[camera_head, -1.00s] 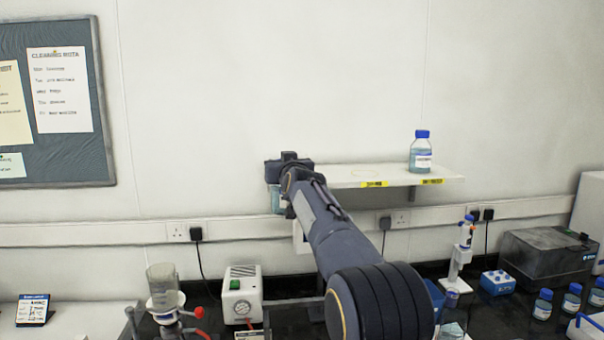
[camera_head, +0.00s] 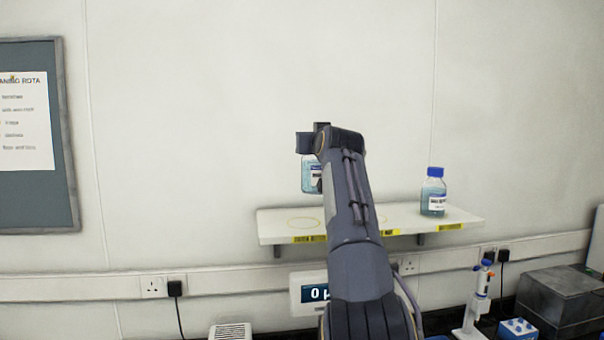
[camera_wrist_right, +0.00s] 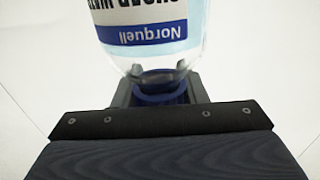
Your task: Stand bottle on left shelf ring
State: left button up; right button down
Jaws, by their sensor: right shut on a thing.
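My right gripper (camera_head: 313,143) is shut on the neck of a clear bottle (camera_head: 308,174) with pale blue liquid. The bottle hangs upright beneath the gripper; my arm hides its right side. In the right wrist view the bottle's blue-and-white label (camera_wrist_right: 150,32) and the gripper (camera_wrist_right: 160,92) around its neck show. The white wall shelf (camera_head: 272,227) carries a thin yellow left ring (camera_head: 305,223), which is empty. In the head view the bottle appears above the shelf, over the left ring's right part, with a gap beneath. My left gripper is not in view.
Another blue-capped bottle (camera_head: 433,193) stands on the shelf's right end. My right arm hides the shelf's middle. Yellow labels (camera_head: 309,239) line the front edge. A display box (camera_head: 309,293) is below the shelf. The wall above is clear.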

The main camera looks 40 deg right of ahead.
aim_at(308, 182)
jog(key=w+f, duration=0.5)
jog(key=f, duration=0.4)
jog(key=shift+d, duration=0.25)
jog(key=shift+w+f+b, duration=0.1)
jog(key=shift+b, duration=0.25)
jog(key=c, duration=0.9)
grip_release()
jog(key=shift+o, duration=0.2)
jog(key=b+v, duration=0.6)
jog(key=v, duration=0.4)
jog(key=shift+a+f+b, duration=0.1)
jog(key=shift+a+b, duration=0.15)
jog(key=shift+b, duration=0.1)
jog(key=shift+b+v, duration=0.45)
jog(key=shift+v, duration=0.5)
